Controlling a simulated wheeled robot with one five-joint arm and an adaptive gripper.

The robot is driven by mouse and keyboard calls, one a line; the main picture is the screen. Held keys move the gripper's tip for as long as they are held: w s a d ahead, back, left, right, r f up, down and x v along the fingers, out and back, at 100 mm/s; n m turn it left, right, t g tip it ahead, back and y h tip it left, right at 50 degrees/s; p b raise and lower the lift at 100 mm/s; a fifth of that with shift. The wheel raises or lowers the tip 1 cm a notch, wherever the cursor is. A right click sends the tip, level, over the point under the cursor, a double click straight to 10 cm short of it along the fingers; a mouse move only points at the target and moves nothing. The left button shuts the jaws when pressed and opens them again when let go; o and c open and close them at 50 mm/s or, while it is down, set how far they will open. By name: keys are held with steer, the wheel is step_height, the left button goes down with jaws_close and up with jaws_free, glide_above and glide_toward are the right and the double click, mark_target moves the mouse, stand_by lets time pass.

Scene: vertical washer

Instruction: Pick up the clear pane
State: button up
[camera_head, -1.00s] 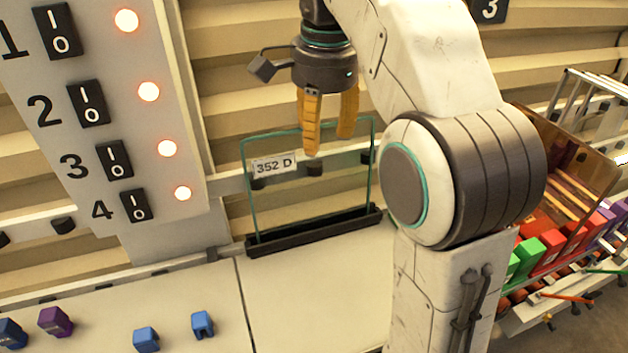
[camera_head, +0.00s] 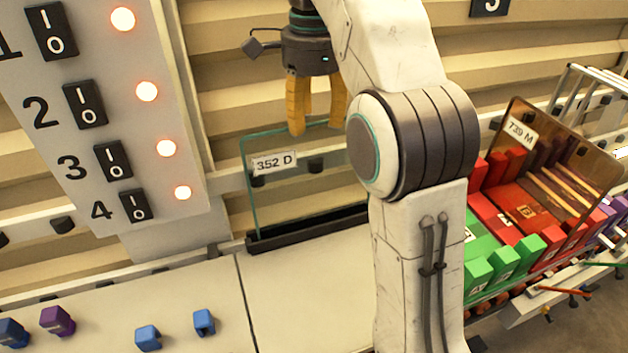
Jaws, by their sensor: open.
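The clear pane (camera_head: 292,202) stands upright in a black slotted holder (camera_head: 305,229) on the pale counter. It has a greenish edge and a white label reading "352 D" (camera_head: 274,163). My arm hides its right side. My gripper (camera_head: 316,126) points down with two yellow fingers, open and holding nothing. Its fingertips appear at the pane's top edge in the picture. I cannot tell whether they touch it or how far apart they are in depth.
A panel with numbered black switches (camera_head: 84,104) and lit lamps stands at the left. Small blue (camera_head: 204,322) and purple (camera_head: 57,321) blocks lie on the counter. At the right, a brown tinted pane (camera_head: 556,150) labelled "739 M" stands by red and green boxes (camera_head: 500,255).

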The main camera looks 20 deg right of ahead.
mark_target(313, 149)
steer(key=shift+f, duration=0.1)
steer(key=shift+f, duration=2.5)
jaws_close()
